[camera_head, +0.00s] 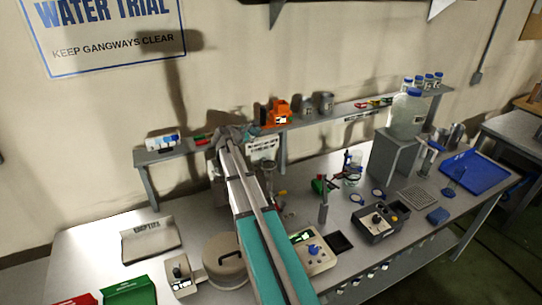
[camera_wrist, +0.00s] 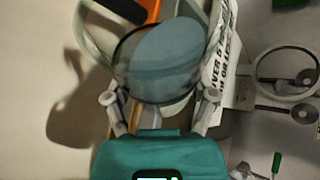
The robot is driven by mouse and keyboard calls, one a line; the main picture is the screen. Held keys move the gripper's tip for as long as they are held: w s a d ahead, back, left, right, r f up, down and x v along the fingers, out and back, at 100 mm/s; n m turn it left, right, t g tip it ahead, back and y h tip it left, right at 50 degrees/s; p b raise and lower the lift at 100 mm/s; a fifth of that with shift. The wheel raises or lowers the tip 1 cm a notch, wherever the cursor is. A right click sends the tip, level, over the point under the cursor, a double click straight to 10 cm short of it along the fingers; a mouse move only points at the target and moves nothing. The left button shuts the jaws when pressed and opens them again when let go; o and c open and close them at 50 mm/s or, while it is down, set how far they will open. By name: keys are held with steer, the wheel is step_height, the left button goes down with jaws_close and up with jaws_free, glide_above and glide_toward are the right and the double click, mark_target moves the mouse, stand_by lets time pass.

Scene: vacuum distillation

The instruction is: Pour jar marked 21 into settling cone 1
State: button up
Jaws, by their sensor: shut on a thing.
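In the wrist view my gripper (camera_wrist: 160,98) is shut on a clear round glass jar (camera_wrist: 158,58), with one finger on each side of it. The jar looks steeply tilted or seen from above, with a blue-grey surface inside. No number on it can be read. In the head view my gripper (camera_head: 230,133) is at the back of the bench by the raised shelf, and my arm hides most of it and the jar. A white printed card (camera_wrist: 222,62) stands just right of the jar. I cannot make out settling cone 1 for certain.
The shelf (camera_head: 346,109) holds an orange device (camera_head: 275,113) and grey cups (camera_head: 326,102). A white placard (camera_head: 264,148) hangs below it. A large bottle (camera_head: 408,115) stands on a riser at right. Ring holders (camera_wrist: 287,70) are close right of the jar. A control box (camera_head: 381,221) occupies the bench front.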

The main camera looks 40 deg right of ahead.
steer(key=shift+r, duration=0.1)
steer(key=shift+s+r, duration=0.1)
steer(key=shift+r, duration=0.05)
steer(key=shift+m, duration=0.3)
steer(key=shift+r, duration=0.15)
steer(key=shift+t, duration=0.3)
steer(key=shift+m, duration=0.3)
